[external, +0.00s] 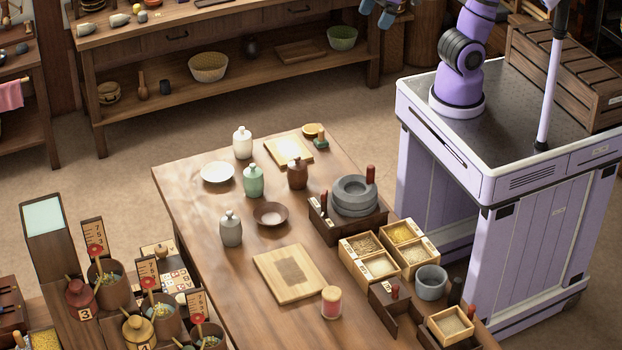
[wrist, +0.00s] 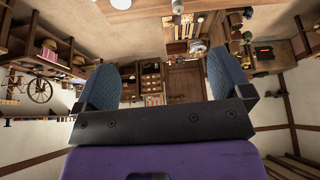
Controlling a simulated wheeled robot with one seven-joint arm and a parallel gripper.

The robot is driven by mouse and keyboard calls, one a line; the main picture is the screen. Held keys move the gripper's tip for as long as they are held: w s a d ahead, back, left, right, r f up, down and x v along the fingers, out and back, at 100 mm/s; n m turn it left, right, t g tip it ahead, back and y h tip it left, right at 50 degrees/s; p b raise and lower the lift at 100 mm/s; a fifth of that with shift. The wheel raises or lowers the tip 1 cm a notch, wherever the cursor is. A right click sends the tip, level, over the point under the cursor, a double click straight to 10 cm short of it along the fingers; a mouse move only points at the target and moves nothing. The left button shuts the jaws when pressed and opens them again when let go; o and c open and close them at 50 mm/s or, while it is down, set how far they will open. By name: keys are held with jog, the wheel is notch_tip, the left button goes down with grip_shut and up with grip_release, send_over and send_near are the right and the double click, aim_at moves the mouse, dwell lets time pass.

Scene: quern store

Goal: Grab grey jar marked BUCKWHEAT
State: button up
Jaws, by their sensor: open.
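The grey jar (external: 231,229) stands upright on the wooden table, near its left edge, with a small knobbed lid. Any writing on it is too small to read. A green jar (external: 253,182), a white jar (external: 242,143) and a brown jar (external: 297,174) stand farther back on the same table. My gripper (external: 377,12) shows only partly at the top edge of the external view, far above and behind the jars. In the wrist view my gripper (wrist: 164,84) has its two blue pads wide apart with nothing between them. I cannot make out the grey jar there.
A brown saucer (external: 270,215) lies right of the grey jar, and a wooden board (external: 290,273) lies in front. A white plate (external: 218,173) lies behind it. A quern (external: 354,196) and grain boxes (external: 411,228) line the table's right side. Bare tabletop lies left of the board.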

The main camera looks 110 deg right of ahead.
jog(key=w+a+f, duration=0.2)
jog(key=w+f, duration=0.1)
jog(key=w, duration=1.2)
jog(key=n, duration=0.2)
send_over(230, 220)
jog(key=s+d, duration=0.2)
jog(key=s, duration=0.2)
notch_tip(230, 220, down, 38)
jog(key=shift+y, duration=0.4)
jog(key=shift+s+a+f+x, duration=0.1)
jog(key=shift+s+x, duration=0.1)
jog(key=shift+x, duration=1.7)
jog(key=shift+s+a+f+x, duration=0.1)
jog(key=shift+s+x, duration=0.05)
jog(key=shift+x, duration=1.7)
jog(key=shift+s+f+x, duration=0.1)
jog(key=shift+s+x, duration=0.1)
jog(key=shift+x, duration=1.7)
jog(key=shift+c, duration=0.5)
jog(key=shift+r, duration=0.1)
jog(key=c, duration=1.5)
